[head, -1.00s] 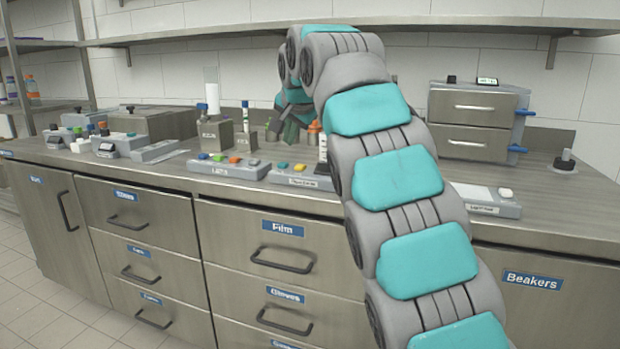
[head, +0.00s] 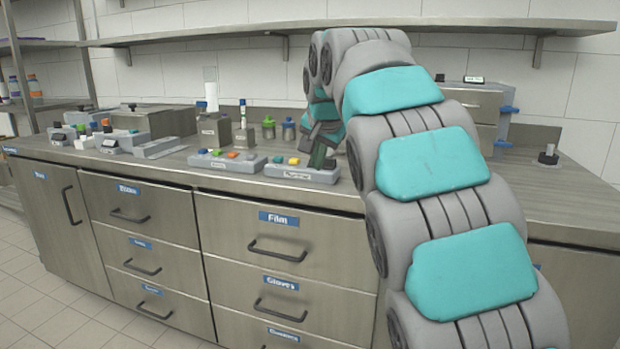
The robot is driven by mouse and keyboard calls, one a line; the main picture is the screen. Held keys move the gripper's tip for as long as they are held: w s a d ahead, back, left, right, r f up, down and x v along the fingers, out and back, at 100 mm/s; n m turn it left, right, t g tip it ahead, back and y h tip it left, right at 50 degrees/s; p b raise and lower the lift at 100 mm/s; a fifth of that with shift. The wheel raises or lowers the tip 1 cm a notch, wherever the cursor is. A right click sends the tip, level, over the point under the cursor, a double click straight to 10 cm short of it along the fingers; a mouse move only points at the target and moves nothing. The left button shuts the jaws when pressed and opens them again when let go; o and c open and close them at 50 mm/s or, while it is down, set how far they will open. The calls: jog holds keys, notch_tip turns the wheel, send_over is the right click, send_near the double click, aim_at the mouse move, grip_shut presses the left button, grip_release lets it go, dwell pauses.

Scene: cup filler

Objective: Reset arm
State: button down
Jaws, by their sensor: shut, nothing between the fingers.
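My arm, teal and grey, rises from the lower right of the head view and bends over the counter. My gripper (head: 318,155) hangs at its far end, fingers pointing down. It is shut and empty, just above or behind the right end of a grey button panel (head: 301,174) with colored buttons. I cannot tell whether the fingertips touch the panel. The arm hides part of the counter to the right of the gripper.
A second button panel (head: 228,161) lies to the left. A steel drawer box (head: 478,108) is partly behind the arm. A shelf (head: 230,38) runs above. The right counter is mostly clear.

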jog(key=s+d+f+n+g, duration=0.1)
jog(key=s+d+f, duration=0.3)
jog(key=s+f, duration=0.15)
jog(key=s+d+f+g+h, duration=0.1)
jog(key=s+d+f+g, duration=0.2)
jog(key=s, duration=0.4)
jog(key=s+d+f+n, duration=0.1)
jog(key=s+d+f, duration=0.35)
jog(key=s, duration=0.25)
jog(key=s+f+n+g, duration=0.1)
jog(key=s+f, duration=0.4)
jog(key=s, duration=0.4)
jog(key=s+d+f+n+g, duration=0.1)
jog(key=s+f+g, duration=0.1)
jog(key=s+f, duration=0.4)
jog(key=s+d+f+n+g, duration=0.1)
jog(key=s+f, duration=0.4)
jog(key=s, duration=0.7)
jog(key=shift+f+g, duration=0.35)
jog(key=shift+g, duration=0.15)
